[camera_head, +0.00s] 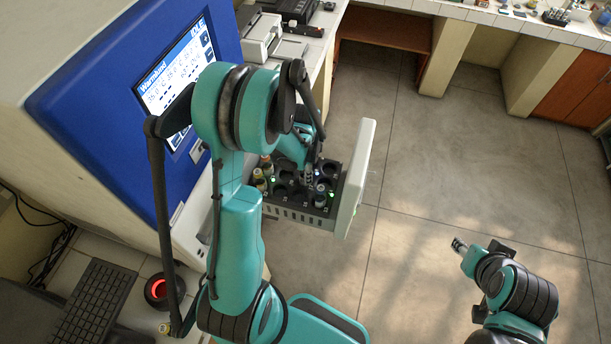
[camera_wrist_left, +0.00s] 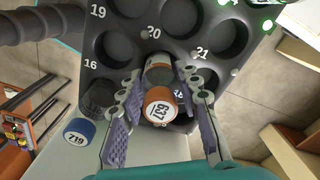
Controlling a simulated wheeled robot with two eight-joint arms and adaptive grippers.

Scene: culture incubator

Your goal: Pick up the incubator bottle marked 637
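The bottle marked 637 (camera_wrist_left: 160,104) has an orange cap and shows in the left wrist view, in the black numbered rack. My left gripper (camera_wrist_left: 162,85) points down at it with one finger on each side. The fingers stand apart, with small gaps to the bottle, so the gripper looks open. In the head view my left gripper (camera_head: 309,178) is over the rack (camera_head: 300,213); I cannot make out bottle 637 there. My right gripper (camera_head: 459,245) is at the lower right, away from the rack; its fingers are too small to judge.
A blue-capped bottle marked 719 (camera_wrist_left: 76,137) stands left of my fingers. Other bottles (camera_head: 260,180) stand in the rack, among empty holes. The white drawer front (camera_head: 357,180) borders the rack, and the blue incubator panel (camera_head: 110,90) rises at the left.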

